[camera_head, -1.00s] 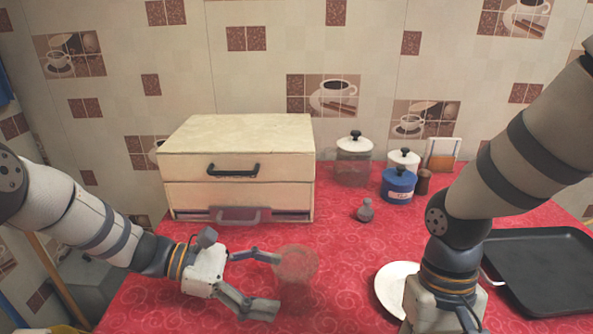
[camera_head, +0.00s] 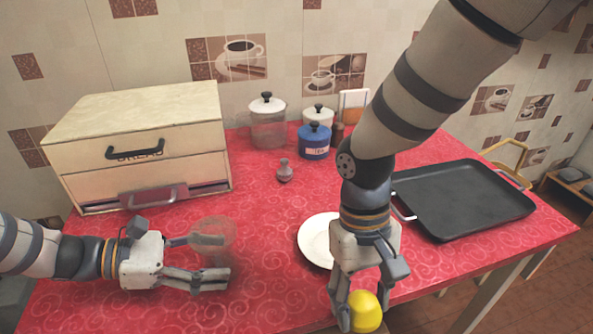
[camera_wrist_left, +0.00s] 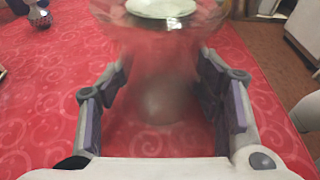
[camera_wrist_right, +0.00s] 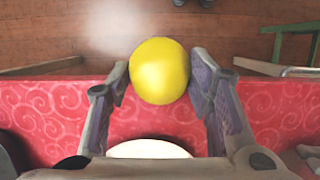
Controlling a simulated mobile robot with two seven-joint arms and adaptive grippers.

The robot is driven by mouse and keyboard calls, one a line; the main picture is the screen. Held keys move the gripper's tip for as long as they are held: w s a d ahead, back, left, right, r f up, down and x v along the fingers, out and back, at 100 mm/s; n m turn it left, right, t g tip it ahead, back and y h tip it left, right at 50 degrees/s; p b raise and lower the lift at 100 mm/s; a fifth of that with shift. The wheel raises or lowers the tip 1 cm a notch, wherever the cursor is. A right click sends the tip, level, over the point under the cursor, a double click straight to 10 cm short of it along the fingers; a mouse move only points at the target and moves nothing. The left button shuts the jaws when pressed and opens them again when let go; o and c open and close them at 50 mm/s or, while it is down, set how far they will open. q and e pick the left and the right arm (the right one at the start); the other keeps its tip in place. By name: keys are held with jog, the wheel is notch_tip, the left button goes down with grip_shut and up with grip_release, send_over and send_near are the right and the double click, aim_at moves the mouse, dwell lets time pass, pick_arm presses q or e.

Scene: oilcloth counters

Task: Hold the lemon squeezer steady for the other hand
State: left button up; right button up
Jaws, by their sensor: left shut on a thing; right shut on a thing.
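The lemon squeezer (camera_head: 218,229) looks like a clear glass piece with a wide round top, standing on the red cloth. In the left wrist view its rim (camera_wrist_left: 160,22) shows at the top and its see-through body is blurred between the fingers. My left gripper (camera_head: 215,260) is shut on the squeezer's body, below the wide top. My right gripper (camera_head: 356,305) is shut on a yellow lemon (camera_head: 367,312), near the front edge of the counter. The lemon (camera_wrist_right: 160,72) shows whole between the fingertips in the right wrist view.
A white plate (camera_head: 313,240) lies behind my right gripper. A black tray (camera_head: 465,198) is at the right, a small grey shaker (camera_head: 285,170) in the middle.

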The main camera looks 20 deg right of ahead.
jog(key=shift+n+t, duration=0.3)
jog(key=shift+t, duration=0.2)
jog(key=w+a+r, duration=0.1)
jog(key=w, duration=0.1)
jog(key=w+a+r, duration=0.1)
jog(key=w+a, duration=0.1)
jog(key=w+a+r, duration=0.1)
jog(key=w+a, duration=0.1)
jog(key=shift+w, duration=0.1)
jog(key=w+a+r, duration=0.4)
jog(key=w+a, duration=0.1)
jog(key=a, duration=0.1)
notch_tip(320, 180, up, 9)
jog(key=t, duration=0.2)
send_over(209, 220)
jog(key=shift+r, duration=0.2)
jog(key=shift+f, duration=0.95)
jog(key=shift+f, duration=0.1)
jog(key=shift+f, duration=0.3)
jog(key=shift+f, duration=0.1)
jog(key=shift+f, duration=1.05)
